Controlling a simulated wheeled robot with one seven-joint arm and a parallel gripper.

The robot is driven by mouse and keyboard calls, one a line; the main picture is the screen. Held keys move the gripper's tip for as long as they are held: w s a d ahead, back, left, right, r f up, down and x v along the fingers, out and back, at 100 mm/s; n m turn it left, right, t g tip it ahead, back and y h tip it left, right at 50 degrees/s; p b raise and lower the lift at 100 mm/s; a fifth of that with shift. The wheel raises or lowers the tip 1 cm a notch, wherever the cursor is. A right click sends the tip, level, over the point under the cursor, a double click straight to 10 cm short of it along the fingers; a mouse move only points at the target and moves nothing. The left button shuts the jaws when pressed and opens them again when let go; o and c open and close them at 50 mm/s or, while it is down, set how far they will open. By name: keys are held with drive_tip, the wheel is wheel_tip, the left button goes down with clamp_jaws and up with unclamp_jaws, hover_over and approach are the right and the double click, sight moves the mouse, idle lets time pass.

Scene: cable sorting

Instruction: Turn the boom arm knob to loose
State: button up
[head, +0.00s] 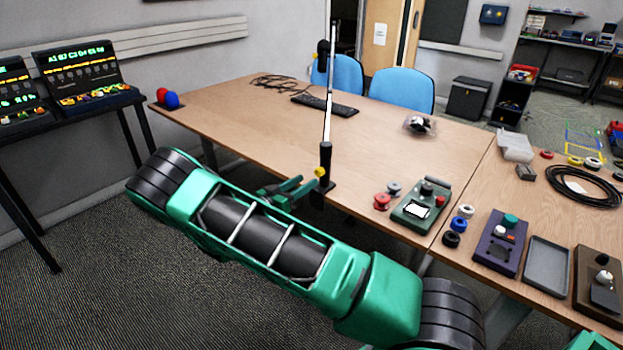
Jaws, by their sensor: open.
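A black boom stand (325,160) is fixed at the near edge of the wooden table, with a thin bright pole rising from it. A small yellow knob (320,172) sits on the left side of its base. A second yellow knob (316,56) shows higher up, beside a black joint (322,47). I cannot tell either knob's setting. My green gripper (305,187) is open, just left of the lower knob and close to it. My forearm hides part of the gripper; no contact with the knob can be made out.
My arm crosses the foreground. Blue chairs (403,88) stand behind. The table's left part is mostly clear.

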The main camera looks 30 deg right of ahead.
sight(317, 174)
drive_tip(key=shift+x, duration=3)
